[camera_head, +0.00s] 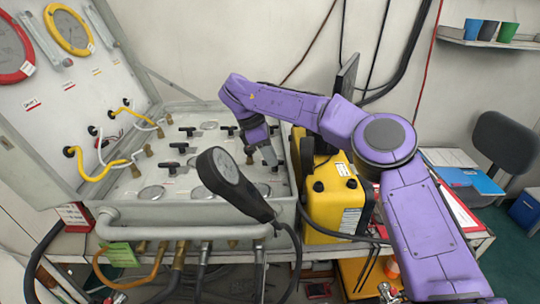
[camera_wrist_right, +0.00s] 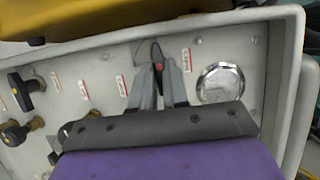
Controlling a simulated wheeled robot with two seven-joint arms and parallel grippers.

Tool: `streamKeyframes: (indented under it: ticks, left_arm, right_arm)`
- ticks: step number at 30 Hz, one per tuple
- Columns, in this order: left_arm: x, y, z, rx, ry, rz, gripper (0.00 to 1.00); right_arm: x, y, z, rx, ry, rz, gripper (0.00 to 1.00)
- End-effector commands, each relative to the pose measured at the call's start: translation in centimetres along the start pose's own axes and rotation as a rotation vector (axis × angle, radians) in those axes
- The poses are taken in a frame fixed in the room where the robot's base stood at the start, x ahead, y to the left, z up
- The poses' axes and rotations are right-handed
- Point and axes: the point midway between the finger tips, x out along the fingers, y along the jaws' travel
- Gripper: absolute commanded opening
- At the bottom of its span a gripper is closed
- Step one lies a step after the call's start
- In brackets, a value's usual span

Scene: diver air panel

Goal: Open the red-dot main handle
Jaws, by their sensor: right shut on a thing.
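The red-dot main handle (camera_wrist_right: 157,53) is a dark handle with a small red dot, on the grey panel face in the right wrist view. My right gripper (camera_wrist_right: 158,75) has its two grey fingers on either side of it and is shut on it. In the head view my purple right arm reaches over the panel from the right, and the right gripper (camera_head: 268,157) points down at the panel's right part. The handle is hidden behind the gripper there. My left gripper is not in view.
Several black T-handles (camera_head: 174,168) and round gauges stand on the panel (camera_head: 128,190). A yellow case (camera_head: 333,205) stands close on the right. The open lid (camera_head: 40,120) is at the left.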

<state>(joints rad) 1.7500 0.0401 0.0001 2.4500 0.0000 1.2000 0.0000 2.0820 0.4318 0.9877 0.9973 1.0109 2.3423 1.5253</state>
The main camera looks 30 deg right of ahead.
Motion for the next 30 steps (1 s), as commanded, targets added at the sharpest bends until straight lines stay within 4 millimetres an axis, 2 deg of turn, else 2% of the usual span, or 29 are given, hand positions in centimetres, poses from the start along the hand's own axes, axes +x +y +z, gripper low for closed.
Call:
streamKeyframes:
  ticks: [11,21,30]
  left_arm:
    - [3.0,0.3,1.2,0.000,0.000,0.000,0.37]
    - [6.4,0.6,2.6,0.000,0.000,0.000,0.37]
    - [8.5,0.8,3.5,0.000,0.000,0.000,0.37]
  right_arm:
    - [0.5,-0.3,-0.1,-0.185,0.000,0.082,0.00]
    - [0.5,-0.7,0.1,-0.481,0.000,0.205,0.00]
    - [0.4,-1.0,0.4,-0.745,0.000,0.314,0.00]
